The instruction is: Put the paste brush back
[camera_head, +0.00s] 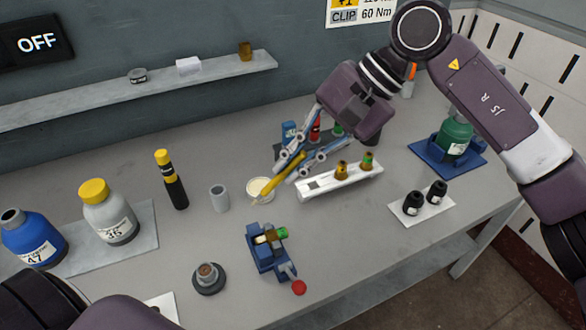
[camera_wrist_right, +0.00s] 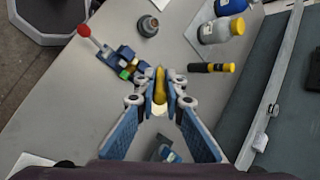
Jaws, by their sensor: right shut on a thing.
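My right gripper (camera_head: 290,168) is shut on the paste brush (camera_head: 288,164), which has a yellow handle. The brush is tilted, with its lower end down and left at the small round pot of pale paste (camera_head: 261,189). I cannot tell whether its tip touches the paste. In the right wrist view the yellow handle (camera_wrist_right: 160,86) sits between the fingertips (camera_wrist_right: 160,98), with the pale pot partly hidden behind them. My left gripper is out of view.
A grey cup (camera_head: 219,198) stands left of the pot. A blue clamp fixture (camera_head: 268,252) with a red-knobbed lever is in front. A white rack (camera_head: 320,186) with small fittings is close on the right. Bottles (camera_head: 108,212) stand at left, a green bottle (camera_head: 455,138) at right.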

